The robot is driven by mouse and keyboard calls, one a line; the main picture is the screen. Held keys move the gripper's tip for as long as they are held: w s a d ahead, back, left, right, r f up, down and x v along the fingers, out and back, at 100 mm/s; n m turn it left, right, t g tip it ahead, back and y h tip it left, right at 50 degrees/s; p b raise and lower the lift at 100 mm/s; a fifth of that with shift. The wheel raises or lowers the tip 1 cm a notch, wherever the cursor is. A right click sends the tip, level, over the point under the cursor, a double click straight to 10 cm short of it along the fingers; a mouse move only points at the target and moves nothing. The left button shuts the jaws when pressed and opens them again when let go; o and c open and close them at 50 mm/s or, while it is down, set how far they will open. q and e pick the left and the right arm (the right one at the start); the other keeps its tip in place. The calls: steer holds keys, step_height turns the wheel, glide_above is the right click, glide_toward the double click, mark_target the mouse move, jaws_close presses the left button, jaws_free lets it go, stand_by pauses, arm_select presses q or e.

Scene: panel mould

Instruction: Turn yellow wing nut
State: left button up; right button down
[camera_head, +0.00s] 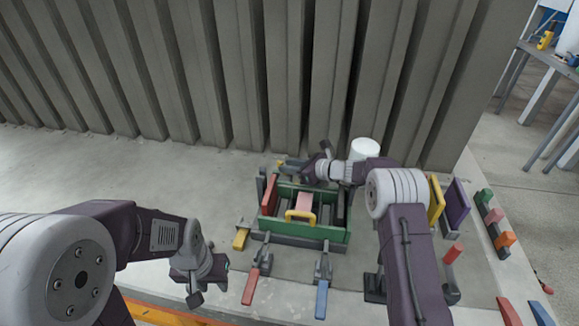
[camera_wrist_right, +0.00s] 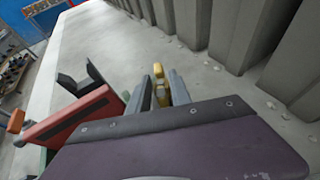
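The yellow wing nut (camera_wrist_right: 159,72) shows in the right wrist view, between the two grey fingers of my right gripper (camera_wrist_right: 160,86). The fingers stand apart on either side of it, with a narrow gap visible at its upper end; firm contact cannot be made out. In the head view, my right gripper (camera_head: 290,165) points left at the back left of the green mould frame (camera_head: 305,230), with a bit of yellow at its tips. My left gripper (camera_head: 200,278) hangs at the front left, away from the mould; its finger opening is unclear.
The mould has a yellow handle (camera_head: 300,216), a red-handled clamp (camera_head: 252,285) and a blue-handled clamp (camera_head: 321,298) in front. A white cylinder (camera_head: 364,150) stands behind. Yellow and purple panels (camera_head: 457,204) stand at right. Grey ribbed panels (camera_head: 230,70) close off the back. The left floor is clear.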

steer(key=shift+r+n+g+p, duration=0.25)
steer(key=shift+n+g+p, duration=0.05)
steer(key=shift+w+f+n+g+y, duration=0.1)
steer(key=shift+f+n+g+y, duration=0.1)
steer(key=shift+n+g+y, duration=0.25)
steer(key=c, duration=1.4)
jaws_free()
steer(key=shift+c, duration=0.2)
steer(key=v, duration=0.7)
steer(key=shift+d, duration=0.2)
